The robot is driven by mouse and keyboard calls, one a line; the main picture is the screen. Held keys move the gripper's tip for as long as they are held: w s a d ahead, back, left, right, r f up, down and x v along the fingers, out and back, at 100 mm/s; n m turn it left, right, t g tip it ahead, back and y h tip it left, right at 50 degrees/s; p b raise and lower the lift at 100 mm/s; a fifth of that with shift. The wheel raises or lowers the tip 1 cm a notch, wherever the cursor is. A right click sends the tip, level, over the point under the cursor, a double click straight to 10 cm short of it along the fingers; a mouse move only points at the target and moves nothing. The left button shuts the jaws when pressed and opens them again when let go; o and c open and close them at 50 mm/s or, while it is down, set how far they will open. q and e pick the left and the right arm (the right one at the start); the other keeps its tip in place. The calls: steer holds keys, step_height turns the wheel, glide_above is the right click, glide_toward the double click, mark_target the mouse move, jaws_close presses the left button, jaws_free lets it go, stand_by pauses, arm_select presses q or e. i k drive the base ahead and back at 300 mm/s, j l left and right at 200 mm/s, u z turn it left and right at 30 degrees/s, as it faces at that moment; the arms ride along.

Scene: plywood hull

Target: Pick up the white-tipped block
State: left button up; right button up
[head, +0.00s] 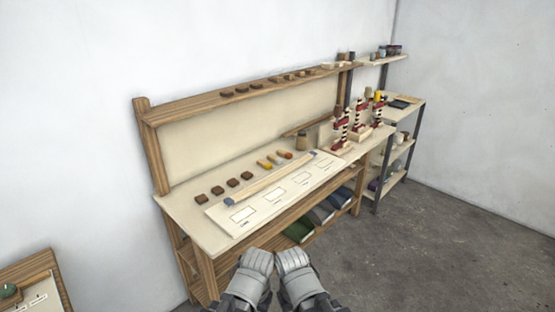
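I cannot make out a clearly white-tipped block at this size. Three small sticks or blocks lie in a row at the back of the workbench (180,207): one with a yellow end (264,164), one paler in the middle (275,159), and one with a red end (286,155). My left gripper (257,261) and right gripper (292,260) are side by side at the bottom of the head view, in front of the bench and apart from everything on it. Their fingertips are too small to show whether they are open.
Several dark brown blocks (217,190) lie left of the sticks. A pale board with marked rectangles (244,214) and a long blue-ended bar (270,181) lie in front. The floor (430,250) right of the bench is clear.

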mark_target(276, 161)
steer(key=i+l, duration=0.45)
steer(key=l, duration=0.2)
steer(key=i+l+z, duration=0.1)
steer(key=i+l, duration=0.35)
steer(key=l, duration=0.2)
steer(key=i+l, duration=0.5)
steer(key=l+z, duration=0.05)
steer(key=l, duration=0.1)
